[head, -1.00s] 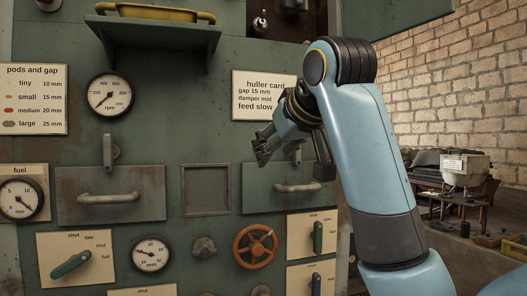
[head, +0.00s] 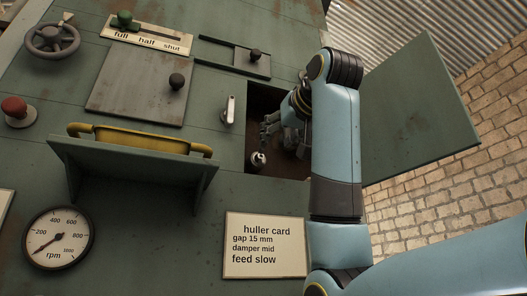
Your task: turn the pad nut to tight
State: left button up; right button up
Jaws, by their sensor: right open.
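A small pale metal fitting (head: 258,160), perhaps the pad nut, sits at the lower left of a dark open compartment (head: 262,104) in the green machine. It is too small to read whether it is tight or loose. My right gripper (head: 281,137) is open, at the compartment opening just above and right of the fitting. It looks apart from the fitting, with nothing seen between its fingers. My right forearm hides the compartment's right side. My left gripper is out of view.
A green door (head: 420,108) stands open at the right. A pale latch handle (head: 230,110) is left of the opening. The huller card (head: 265,245) is below.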

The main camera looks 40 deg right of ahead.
aim_at(261, 156)
jog(key=x, duration=0.1)
jog(key=p+x, duration=0.1)
jog(key=x, duration=0.2)
jog(key=shift+w+a, duration=0.25)
jog(key=shift+a, duration=0.05)
jog(key=shift+p+x, duration=0.55)
jog(key=shift+x, duration=0.5)
jog(key=shift+p+x, duration=0.4)
jog(key=shift+x, duration=0.6)
jog(key=shift+w+f, duration=0.15)
jog(key=shift+c, duration=0.7)
jog(key=shift+d, duration=0.1)
jog(key=shift+c, duration=1.1)
jog(key=c, duration=0.5)
grip_shut()
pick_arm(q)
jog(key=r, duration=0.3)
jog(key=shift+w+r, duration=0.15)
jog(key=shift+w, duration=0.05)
